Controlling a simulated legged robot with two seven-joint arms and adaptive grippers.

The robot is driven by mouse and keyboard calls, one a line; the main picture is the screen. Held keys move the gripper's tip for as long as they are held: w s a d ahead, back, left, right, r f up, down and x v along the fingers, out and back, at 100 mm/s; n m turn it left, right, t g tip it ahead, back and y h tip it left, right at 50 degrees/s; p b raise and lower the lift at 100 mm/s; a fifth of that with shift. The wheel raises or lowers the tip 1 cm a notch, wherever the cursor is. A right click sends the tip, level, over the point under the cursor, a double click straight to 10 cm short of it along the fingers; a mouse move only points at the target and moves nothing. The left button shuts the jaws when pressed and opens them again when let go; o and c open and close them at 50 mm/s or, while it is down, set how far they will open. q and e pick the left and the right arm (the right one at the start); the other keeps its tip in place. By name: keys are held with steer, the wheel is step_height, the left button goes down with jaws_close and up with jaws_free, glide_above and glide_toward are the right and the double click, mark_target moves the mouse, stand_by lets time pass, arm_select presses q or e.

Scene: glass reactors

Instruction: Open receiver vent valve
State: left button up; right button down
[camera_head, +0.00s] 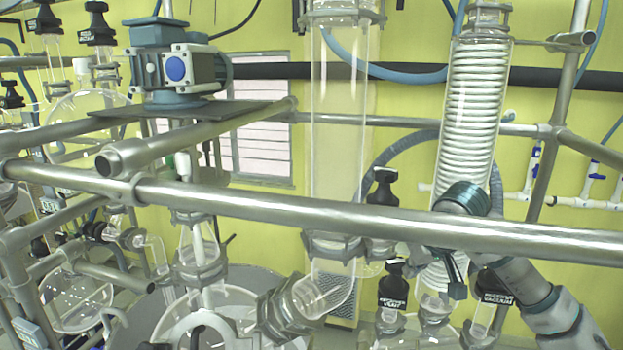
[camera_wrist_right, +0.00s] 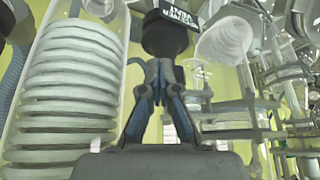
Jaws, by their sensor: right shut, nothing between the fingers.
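The receiver vent valve has a black knob (camera_head: 392,287) with a white "RECEIVER VENT" label, low and right of centre in the head view, atop a glass neck. My right gripper (camera_head: 457,288) hangs to the right of this knob, apart from it, in front of the coiled glass column. In the right wrist view my right gripper (camera_wrist_right: 164,68) is shut and empty. My left gripper is not in view.
A steel rail (camera_head: 300,211) crosses in front of the glassware. Another black knob labelled as receiver vacuum (camera_head: 494,284) stands close to my right forearm. An unlabelled-looking black knob (camera_head: 382,188) sits above the vent knob. The coiled condenser (camera_head: 471,115) rises behind my gripper.

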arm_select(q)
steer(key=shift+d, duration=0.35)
arm_select(e)
step_height(320, 180, up, 6)
steer(key=d, duration=0.1)
steer(key=shift+d, duration=0.15)
stand_by(0.6)
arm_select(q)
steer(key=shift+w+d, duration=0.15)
arm_select(e)
steer(key=shift+d, duration=0.2)
